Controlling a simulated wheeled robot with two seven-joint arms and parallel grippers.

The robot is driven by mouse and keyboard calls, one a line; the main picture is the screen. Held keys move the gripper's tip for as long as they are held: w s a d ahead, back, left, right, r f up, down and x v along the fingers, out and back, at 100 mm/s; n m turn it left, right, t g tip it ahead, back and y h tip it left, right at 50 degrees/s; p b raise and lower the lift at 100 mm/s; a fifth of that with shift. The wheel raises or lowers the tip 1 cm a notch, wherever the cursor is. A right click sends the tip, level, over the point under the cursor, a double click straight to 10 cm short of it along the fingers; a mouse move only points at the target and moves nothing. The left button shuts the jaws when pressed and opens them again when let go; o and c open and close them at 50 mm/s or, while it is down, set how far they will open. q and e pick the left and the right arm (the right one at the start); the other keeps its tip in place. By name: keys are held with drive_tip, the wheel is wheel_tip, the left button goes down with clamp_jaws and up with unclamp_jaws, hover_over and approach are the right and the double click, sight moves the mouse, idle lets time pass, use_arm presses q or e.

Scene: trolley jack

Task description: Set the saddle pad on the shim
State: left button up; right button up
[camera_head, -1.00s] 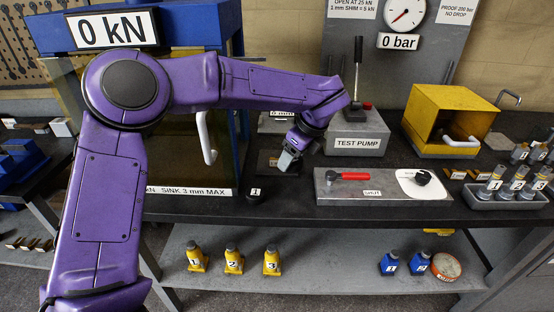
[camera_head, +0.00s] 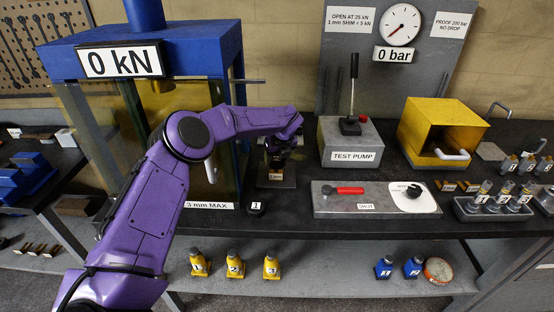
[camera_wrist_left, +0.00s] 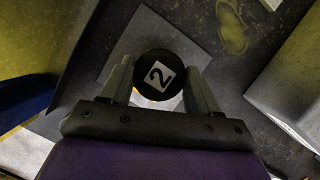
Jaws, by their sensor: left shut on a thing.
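My left gripper (camera_head: 277,158) is shut on a black round saddle pad (camera_wrist_left: 158,73) marked 2, with one finger on each side of it in the left wrist view. In the head view the gripper points down at a dark square plate (camera_head: 263,183) on the bench. A small shim (camera_head: 275,177) with a pale label lies on that plate, just below the gripper. A yellow and white edge shows under the pad in the wrist view. Whether the pad touches the shim I cannot tell. Another black pad (camera_head: 256,208), marked 1, stands at the bench's front edge. My right gripper is not in view.
The blue press (camera_head: 205,60) stands close on the left. The test pump (camera_head: 350,143) and the grey valve panel (camera_head: 335,208) with its red lever (camera_head: 350,190) are on the right. Yellow bottles (camera_head: 234,265) stand on the lower shelf.

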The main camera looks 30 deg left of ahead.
sight(278, 160)
use_arm(q)
wheel_tip(278, 160, down, 2)
drive_tip(key=shift+a+f+p, duration=0.1)
drive_tip(key=shift+f+p, duration=0.1)
drive_tip(key=shift+p, duration=0.25)
drive_tip(key=shift+f, duration=0.55)
drive_tip(key=shift+f+b, duration=0.2)
drive_tip(key=shift+b, duration=0.25)
drive_tip(key=shift+f, duration=0.2)
drive_tip(key=o, duration=1.1)
drive_tip(key=shift+r, duration=0.1)
